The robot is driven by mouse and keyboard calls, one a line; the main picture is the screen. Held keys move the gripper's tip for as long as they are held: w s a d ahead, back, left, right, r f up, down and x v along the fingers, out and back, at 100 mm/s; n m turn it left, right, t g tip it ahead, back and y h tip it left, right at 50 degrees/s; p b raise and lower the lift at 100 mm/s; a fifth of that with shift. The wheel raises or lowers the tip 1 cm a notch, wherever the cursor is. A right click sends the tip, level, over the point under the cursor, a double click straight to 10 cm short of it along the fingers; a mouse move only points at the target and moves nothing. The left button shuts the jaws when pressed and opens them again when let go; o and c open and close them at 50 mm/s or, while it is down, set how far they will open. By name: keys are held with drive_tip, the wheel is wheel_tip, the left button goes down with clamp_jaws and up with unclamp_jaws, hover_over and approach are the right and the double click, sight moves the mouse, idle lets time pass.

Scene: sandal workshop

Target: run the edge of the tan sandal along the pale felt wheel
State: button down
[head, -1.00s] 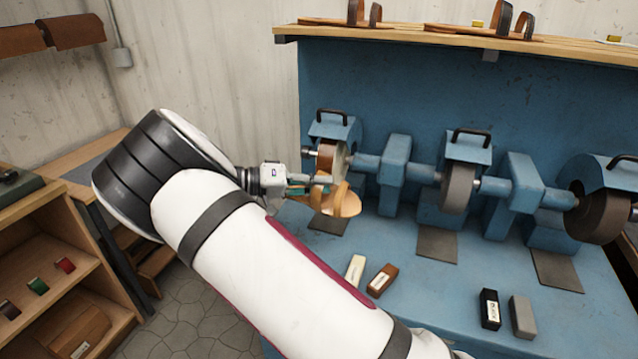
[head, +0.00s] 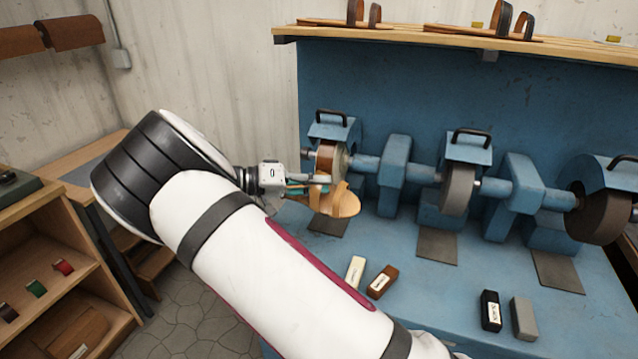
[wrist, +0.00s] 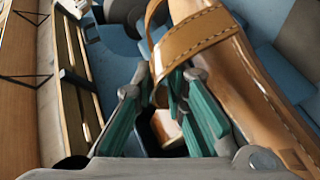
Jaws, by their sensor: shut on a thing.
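The tan sandal (head: 345,204) hangs from my gripper (head: 324,185), at the leftmost wheel. My gripper (wrist: 160,88) is shut on the sandal's strap, between its teal fingers. In the wrist view the sandal's sole (wrist: 262,105) runs down the right side, with the stitched strap (wrist: 198,34) arching across the top.
A grey wheel (head: 457,187) and a dark brown wheel (head: 602,214) stand further right on the blue bench (head: 420,290). Several small blocks, among them a brown one (head: 382,281) and a black one (head: 490,310), lie at the front. A wooden shelf (head: 400,34) runs above.

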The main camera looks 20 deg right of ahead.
drive_tip(key=shift+w+a+r+b, duration=0.1)
drive_tip(key=shift+w+a+b, duration=0.35)
drive_tip(key=shift+a+b, duration=0.2)
drive_tip(key=shift+w+a+b, duration=0.45)
drive_tip(key=shift+a+b, duration=0.05)
drive_tip(key=shift+a, duration=0.2)
idle(0.5)
drive_tip(key=shift+w, duration=0.1)
idle(0.7)
drive_tip(key=shift+w+a+b, duration=0.25)
drive_tip(key=shift+a+b, duration=0.1)
drive_tip(key=shift+b, duration=0.15)
drive_tip(key=shift+w+a+r+b, duration=0.1)
drive_tip(key=shift+w+a+b, duration=1.4)
drive_tip(key=shift+b, duration=0.6)
idle(1.8)
drive_tip(key=shift+s+a, duration=0.25)
drive_tip(key=shift+s, duration=0.15)
idle(0.5)
